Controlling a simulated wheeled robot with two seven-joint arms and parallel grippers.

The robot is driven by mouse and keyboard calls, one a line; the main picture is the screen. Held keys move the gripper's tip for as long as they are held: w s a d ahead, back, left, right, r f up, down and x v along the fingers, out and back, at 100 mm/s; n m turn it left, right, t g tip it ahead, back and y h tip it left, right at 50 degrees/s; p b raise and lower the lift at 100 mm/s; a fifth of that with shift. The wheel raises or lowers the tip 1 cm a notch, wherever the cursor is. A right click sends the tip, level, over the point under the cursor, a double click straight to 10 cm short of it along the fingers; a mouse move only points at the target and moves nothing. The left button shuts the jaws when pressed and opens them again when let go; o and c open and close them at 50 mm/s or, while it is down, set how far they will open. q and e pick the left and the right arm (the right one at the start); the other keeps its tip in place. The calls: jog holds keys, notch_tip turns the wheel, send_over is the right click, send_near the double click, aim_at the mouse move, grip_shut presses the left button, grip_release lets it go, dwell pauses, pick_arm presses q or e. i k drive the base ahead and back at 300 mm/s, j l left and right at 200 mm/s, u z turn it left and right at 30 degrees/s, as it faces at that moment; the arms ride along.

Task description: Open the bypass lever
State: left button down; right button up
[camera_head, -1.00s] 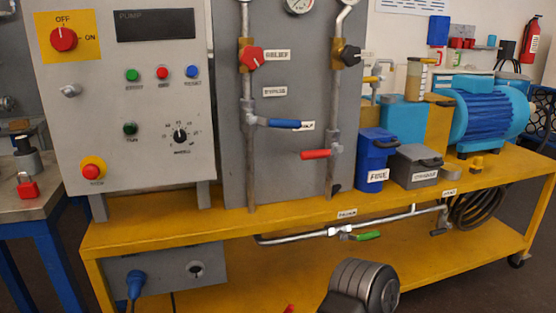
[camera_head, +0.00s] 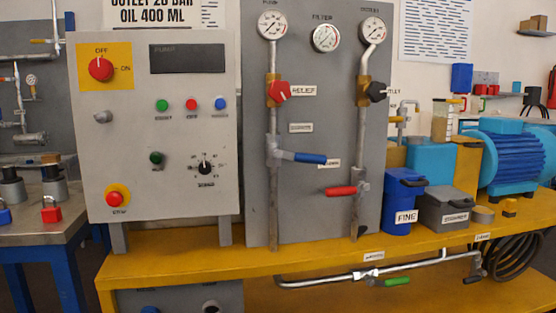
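The blue lever (camera_head: 309,158) sits on the left pipe of the grey panel (camera_head: 320,222), pointing right and slightly down, across the pipe. A small label (camera_head: 301,128) above it is blurred and may read bypass; another label (camera_head: 329,163) is partly hidden behind the lever's tip. The red lever (camera_head: 341,191) on the right pipe points left, across that pipe. A green lever (camera_head: 397,281) lies roughly along the low pipe under the bench top. I cannot tell for certain which lever is the bypass. Neither of my grippers is in view.
A red knob (camera_head: 279,91) and a black knob (camera_head: 377,92) sit above the levers, with gauges (camera_head: 325,38) higher up. The control box (camera_head: 130,160) stands left of the panel. A blue canister (camera_head: 403,203) and grey box (camera_head: 443,208) stand right on the yellow bench (camera_head: 320,249).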

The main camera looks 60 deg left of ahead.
aim_at(301, 158)
jog(key=u, duration=1.75)
jog(key=i, duration=0.75)
jog(key=u, duration=0.8)
jog(key=k+l+u, duration=0.1)
jog(key=l+u, duration=0.2)
jog(key=k+l+u, duration=0.1)
jog(key=l+u, duration=0.25)
jog(key=k+l+u, duration=0.15)
jog(key=l+u, duration=0.15)
jog(key=k+l+u, duration=0.2)
jog(key=l+u, duration=0.15)
jog(key=k+l+u, duration=0.1)
jog(key=k+l, duration=0.85)
